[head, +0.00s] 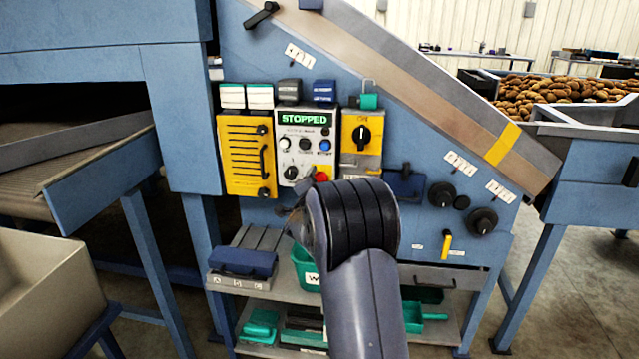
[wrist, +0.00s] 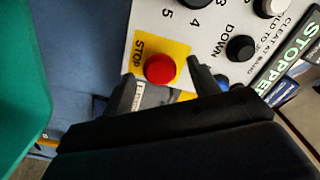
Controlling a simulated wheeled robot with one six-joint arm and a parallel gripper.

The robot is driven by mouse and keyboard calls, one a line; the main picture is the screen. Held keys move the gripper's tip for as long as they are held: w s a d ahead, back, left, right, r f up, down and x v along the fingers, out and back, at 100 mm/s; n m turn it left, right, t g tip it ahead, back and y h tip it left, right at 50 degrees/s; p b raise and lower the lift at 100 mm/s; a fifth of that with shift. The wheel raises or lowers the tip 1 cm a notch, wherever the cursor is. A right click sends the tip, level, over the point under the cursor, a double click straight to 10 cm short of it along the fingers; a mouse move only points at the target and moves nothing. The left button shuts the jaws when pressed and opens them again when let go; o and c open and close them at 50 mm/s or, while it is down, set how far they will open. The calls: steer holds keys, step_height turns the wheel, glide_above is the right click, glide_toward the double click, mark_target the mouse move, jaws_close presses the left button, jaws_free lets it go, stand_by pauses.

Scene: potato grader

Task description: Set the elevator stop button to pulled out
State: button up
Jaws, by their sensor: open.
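The red stop button (wrist: 160,68) sits on a yellow plate marked STOP (wrist: 143,46) in the wrist view. In the head view the red button (head: 321,176) shows at the lower right of the white control panel (head: 290,130), just above my arm. My gripper (wrist: 161,70) is open, with one finger on each side of the button in the wrist view. I cannot tell whether the fingers touch it or how far off they are. Whether the button is pushed in or out is not clear. My arm hides most of the gripper in the head view.
The panel display (head: 304,119) reads STOPPED. A black DOWN button (wrist: 240,48) and a blue button (head: 325,145) are close to the stop button. A yellow box with a black rotary switch (head: 363,134) is at the right, a yellow guard (head: 246,157) at the left.

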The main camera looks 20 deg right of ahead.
steer(key=shift+w, duration=0.1)
jaws_close()
stand_by(0.7)
